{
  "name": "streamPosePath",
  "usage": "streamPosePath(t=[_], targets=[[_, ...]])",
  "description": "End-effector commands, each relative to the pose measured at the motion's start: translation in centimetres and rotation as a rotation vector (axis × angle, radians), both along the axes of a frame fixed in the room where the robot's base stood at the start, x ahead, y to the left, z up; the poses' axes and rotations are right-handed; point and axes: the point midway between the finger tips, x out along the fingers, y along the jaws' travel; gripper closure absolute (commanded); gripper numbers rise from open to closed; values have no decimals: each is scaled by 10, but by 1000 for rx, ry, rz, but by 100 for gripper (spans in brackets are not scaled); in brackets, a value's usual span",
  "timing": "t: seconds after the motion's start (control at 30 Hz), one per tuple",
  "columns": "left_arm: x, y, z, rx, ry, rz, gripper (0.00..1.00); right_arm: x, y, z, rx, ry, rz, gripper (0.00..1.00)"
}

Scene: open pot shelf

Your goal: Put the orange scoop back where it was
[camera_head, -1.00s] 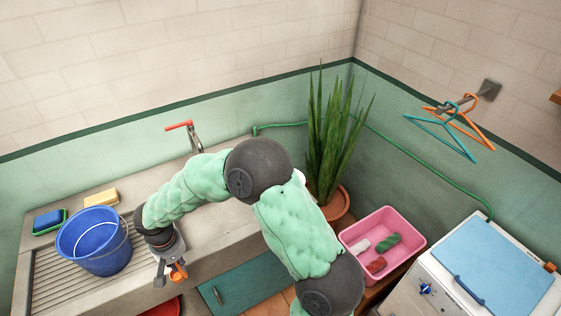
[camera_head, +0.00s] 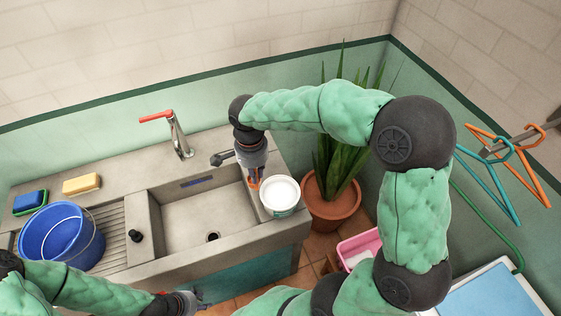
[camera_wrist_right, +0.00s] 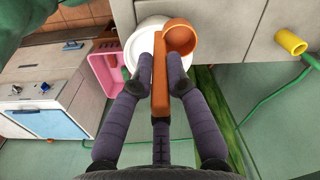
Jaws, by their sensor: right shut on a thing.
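My right gripper (camera_head: 254,182) is shut on the handle of the orange scoop (camera_head: 254,172) at the right end of the sink counter. In the right wrist view the orange handle (camera_wrist_right: 161,75) runs between the two fingertips, and the round scoop cup (camera_wrist_right: 181,38) lies beyond them. A white round tub (camera_head: 280,194) stands on the counter just right of the gripper. In the wrist view the cup overlaps the tub (camera_wrist_right: 146,42); whether they touch I cannot tell. My left gripper (camera_head: 187,301) shows partly at the bottom edge, and its jaws are unclear.
The sink basin (camera_head: 205,217) and tap (camera_head: 177,135) lie left of the scoop. A blue bucket (camera_head: 62,237), yellow sponge (camera_head: 82,184) and small black object (camera_head: 135,236) are further left. A potted plant (camera_head: 335,205) and pink bin (camera_head: 358,246) are close on the right.

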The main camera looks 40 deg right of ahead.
Motion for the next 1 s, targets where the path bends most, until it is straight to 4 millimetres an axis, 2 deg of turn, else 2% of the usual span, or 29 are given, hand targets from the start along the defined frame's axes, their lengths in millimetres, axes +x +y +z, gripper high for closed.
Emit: streamPosePath(t=[0.47,0.5,0.7,1.0], targets=[[0,0,-13,0,0,1,60,63,-67,-43,0,2,-9,100],[0,0,-15,0,0,1,60,66,-70,-52,0,4,-8,100],[0,0,-21,0,0,1,60,83,-87,-80,0,2,-6,100],[0,0,-24,0,0,0,60,93,-97,-95,-1,0,-5,100]])
